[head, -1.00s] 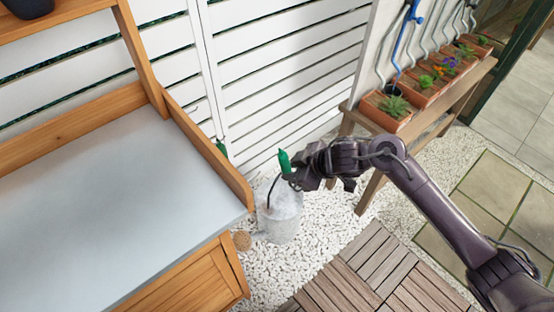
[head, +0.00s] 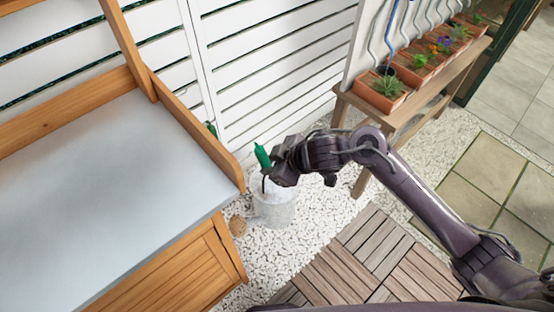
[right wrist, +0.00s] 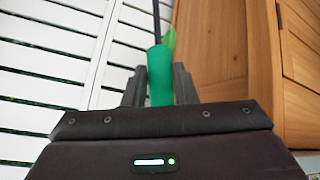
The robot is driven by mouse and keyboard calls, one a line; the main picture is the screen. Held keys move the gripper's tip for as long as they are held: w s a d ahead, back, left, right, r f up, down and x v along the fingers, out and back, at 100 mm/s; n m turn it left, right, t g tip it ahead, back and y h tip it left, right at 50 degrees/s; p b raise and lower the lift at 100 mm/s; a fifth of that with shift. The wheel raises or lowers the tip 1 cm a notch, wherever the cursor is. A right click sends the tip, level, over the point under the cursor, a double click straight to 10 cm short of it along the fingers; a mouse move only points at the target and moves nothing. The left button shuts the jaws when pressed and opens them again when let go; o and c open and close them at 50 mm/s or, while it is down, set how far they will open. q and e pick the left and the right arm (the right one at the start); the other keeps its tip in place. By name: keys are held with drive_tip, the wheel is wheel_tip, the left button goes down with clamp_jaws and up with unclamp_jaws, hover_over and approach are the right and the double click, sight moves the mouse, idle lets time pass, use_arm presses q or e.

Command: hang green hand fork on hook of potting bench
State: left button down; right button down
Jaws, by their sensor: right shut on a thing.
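The green hand fork's handle (head: 262,156) points up and leans left in the head view; its dark shaft hangs below. My right gripper (head: 274,171) is shut on the fork, just right of the potting bench's (head: 215,145) side board and apart from it. In the right wrist view the green handle (right wrist: 160,77) sits between the two fingers (right wrist: 159,88), with the dark shaft beyond it. A small green thing (head: 212,129) shows behind the bench's side board, mostly hidden. I cannot make out the hook. My left gripper is not in view.
A pale metal bucket (head: 275,208) stands on the gravel below my right gripper. A round brown thing (head: 238,226) lies beside it. A white slatted fence (head: 280,80) rises behind. A wooden stand (head: 400,115) with planters is at the right. The bench top is bare.

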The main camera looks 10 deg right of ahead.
use_arm(q)
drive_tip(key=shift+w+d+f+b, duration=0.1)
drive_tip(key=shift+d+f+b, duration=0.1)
drive_tip(key=shift+b, duration=0.15)
use_arm(e)
drive_tip(key=s+a, duration=0.1)
drive_tip(key=s+a+f, duration=0.1)
drive_tip(key=a, duration=0.1)
idle(0.5)
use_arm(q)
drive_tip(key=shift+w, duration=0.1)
